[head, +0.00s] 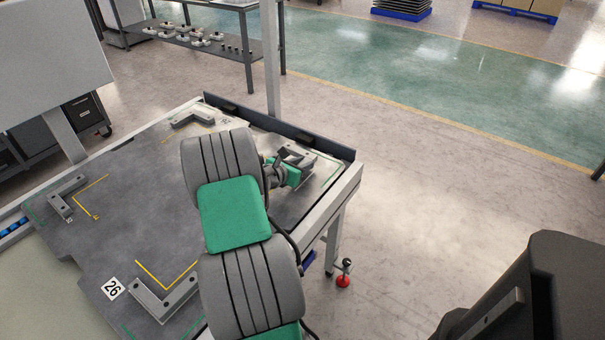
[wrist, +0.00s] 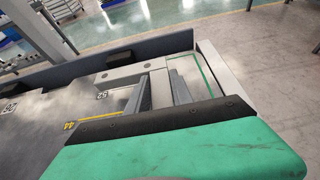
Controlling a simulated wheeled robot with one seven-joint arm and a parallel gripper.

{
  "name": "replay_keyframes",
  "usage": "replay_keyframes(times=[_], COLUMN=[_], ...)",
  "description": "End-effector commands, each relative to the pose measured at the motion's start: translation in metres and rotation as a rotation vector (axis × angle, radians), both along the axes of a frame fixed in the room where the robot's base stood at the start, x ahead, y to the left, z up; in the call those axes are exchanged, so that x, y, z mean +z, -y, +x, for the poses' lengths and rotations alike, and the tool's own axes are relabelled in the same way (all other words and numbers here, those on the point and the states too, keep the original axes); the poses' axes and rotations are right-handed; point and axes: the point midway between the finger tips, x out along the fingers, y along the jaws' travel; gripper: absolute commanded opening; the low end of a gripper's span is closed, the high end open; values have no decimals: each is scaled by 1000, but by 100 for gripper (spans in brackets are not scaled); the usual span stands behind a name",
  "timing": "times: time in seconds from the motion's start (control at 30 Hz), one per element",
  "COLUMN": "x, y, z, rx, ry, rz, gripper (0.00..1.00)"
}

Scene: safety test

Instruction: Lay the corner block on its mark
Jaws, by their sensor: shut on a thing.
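The corner block (wrist: 132,72) is a light grey L-shaped piece. My gripper (wrist: 161,92) is shut on one leg of it, with a dark finger on each side. In the head view the block (head: 297,153) shows beyond my gripper (head: 291,166), near the table's far right corner. A green corner line (wrist: 206,77) runs on the table just right of the block. A yellow line (wrist: 92,119) marked 44 lies to its left. I cannot tell whether the block touches the table; my gripper hides the surface under it.
Other corner blocks stand at the table's back (head: 192,118), left (head: 66,196) and front (head: 165,299). The last two are near yellow angle marks. A dark raised rail (head: 322,141) runs along the back edge. A red-based post (head: 343,278) stands beside the table.

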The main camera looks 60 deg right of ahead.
Motion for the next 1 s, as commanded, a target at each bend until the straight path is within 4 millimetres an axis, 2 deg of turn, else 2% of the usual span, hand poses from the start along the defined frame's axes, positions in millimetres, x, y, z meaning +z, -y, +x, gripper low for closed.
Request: replay_keyframes(times=[0.03, 0.13, 0.47, 0.5, 0.77, 1.0], x=[-14, -27, -29, -31, -30, -29], y=[-1, -1, -1, -2, -2, -2], z=[-1, -1, -1, -1, -1, -1], rx=[0, 0, 0, 0, 0, 0], ry=[-4, -3, -2, -3, -3, -2], rz=[3, 0, -1, 2, 2, 2], gripper=[0, 0, 0, 29, 49, 49])
